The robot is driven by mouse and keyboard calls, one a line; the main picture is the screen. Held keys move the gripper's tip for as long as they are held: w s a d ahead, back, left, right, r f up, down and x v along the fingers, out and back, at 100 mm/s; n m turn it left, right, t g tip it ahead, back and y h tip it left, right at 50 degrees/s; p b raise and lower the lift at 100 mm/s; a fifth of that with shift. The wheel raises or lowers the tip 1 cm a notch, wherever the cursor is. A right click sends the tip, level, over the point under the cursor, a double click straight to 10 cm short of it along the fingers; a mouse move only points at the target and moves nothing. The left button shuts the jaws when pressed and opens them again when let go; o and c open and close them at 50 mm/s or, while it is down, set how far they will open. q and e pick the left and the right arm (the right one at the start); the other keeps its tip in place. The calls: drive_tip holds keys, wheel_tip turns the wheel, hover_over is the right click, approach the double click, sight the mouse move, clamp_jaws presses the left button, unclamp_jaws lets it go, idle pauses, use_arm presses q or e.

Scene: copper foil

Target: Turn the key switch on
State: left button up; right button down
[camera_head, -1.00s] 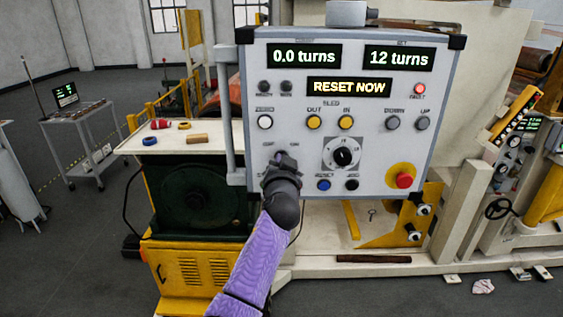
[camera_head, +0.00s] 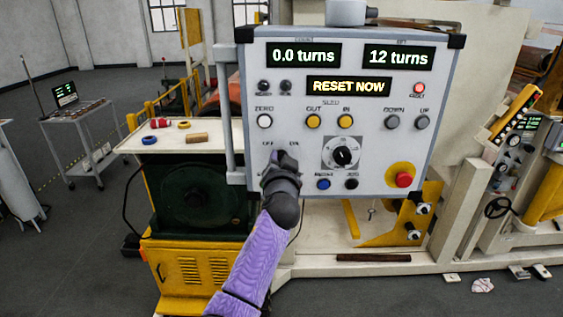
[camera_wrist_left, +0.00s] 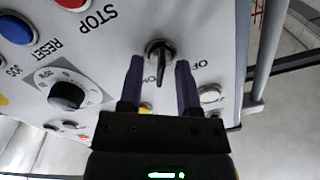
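The control panel (camera_head: 300,190) faces me. Its key switch (camera_wrist_left: 159,46) is a round metal lock with a dark key in it, seen in the left wrist view beside the OFF and ON labels. In the head view, my left gripper (camera_head: 284,158) hides the switch just below those labels. In the left wrist view, my left gripper (camera_wrist_left: 159,62) is open, with one dark finger on each side of the key. Gaps show between the fingers and the key. My right gripper is not in view.
Near the key are the blue reset button (camera_head: 323,184), a black selector dial (camera_head: 344,156) and the red stop button (camera_head: 403,180). The display (camera_head: 348,86) reads RESET NOW. A grey side handle (camera_head: 226,120) runs along the panel's left edge.

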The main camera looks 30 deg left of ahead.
use_arm(q)
drive_tip(key=shift+s, duration=0.1)
drive_tip(key=b+v, duration=0.1)
drive_tip(key=v, duration=0.8)
drive_tip(key=shift+s+d, duration=0.2)
drive_tip(key=shift+s, duration=0.15)
